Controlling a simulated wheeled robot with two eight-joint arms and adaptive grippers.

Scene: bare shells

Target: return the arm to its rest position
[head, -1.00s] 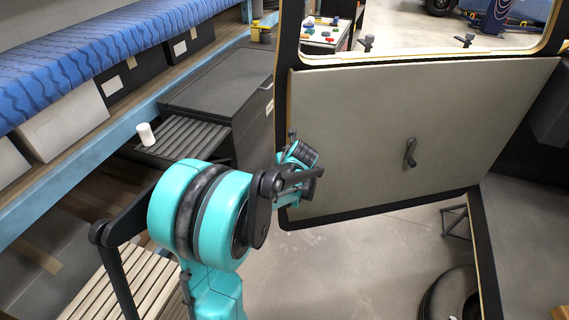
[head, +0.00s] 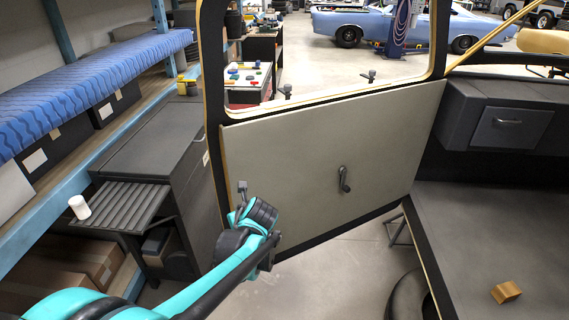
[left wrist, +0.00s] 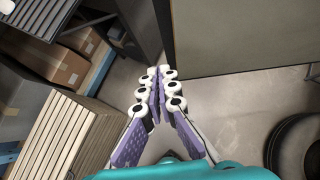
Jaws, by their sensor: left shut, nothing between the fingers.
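My left arm (head: 210,282) comes in from the lower left of the head view, its teal wrist (head: 260,213) in front of the lower left corner of the vehicle door (head: 300,165). The fingers cannot be made out there. In the left wrist view my left gripper (left wrist: 166,72) has its white and purple fingers brought together at the tips, with nothing between them. It points over the grey floor (left wrist: 225,110), beside the door's lower edge. My right gripper is in neither view.
A dark cabinet (head: 150,140) and a ribbed shelf (head: 125,205) with a white cup (head: 79,207) stand left of the arm. A slatted wooden stack (left wrist: 65,130) and a tire (left wrist: 297,150) flank the gripper below. An orange block (head: 505,292) lies at right.

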